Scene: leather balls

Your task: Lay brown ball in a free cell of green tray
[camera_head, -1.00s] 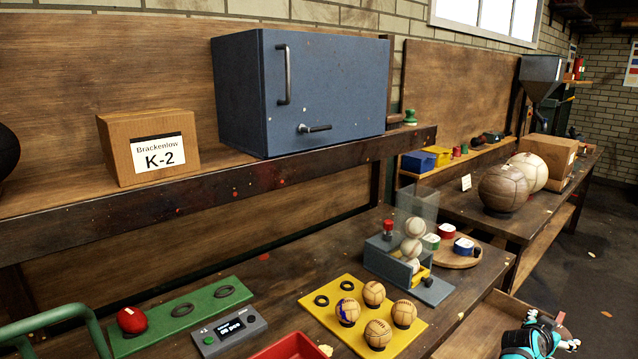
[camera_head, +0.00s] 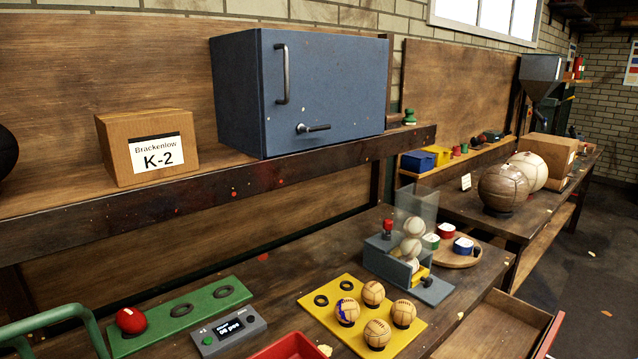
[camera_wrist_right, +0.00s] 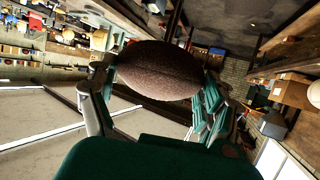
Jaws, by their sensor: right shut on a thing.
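The green tray (camera_head: 154,331) lies at the left of the lower bench in the head view. Its left cell holds a red ball (camera_head: 130,320). Its middle ring (camera_head: 181,310) and right ring (camera_head: 223,291) are empty. A brown ball (camera_wrist_right: 158,70), dark and oval, shows in the right wrist view. My right gripper (camera_wrist_right: 155,84) is shut on it, with a finger at each side. The ball is held clear of any surface. My right gripper is out of the head view. My left gripper is in neither view.
A grey display box (camera_head: 228,331) stands just in front of the green tray, with a red tray (camera_head: 290,348) nearby. A yellow tray (camera_head: 330,318) holds several tan balls. The upper shelf (camera_head: 215,195) overhangs the back of the bench. An open drawer (camera_head: 500,330) sticks out at right.

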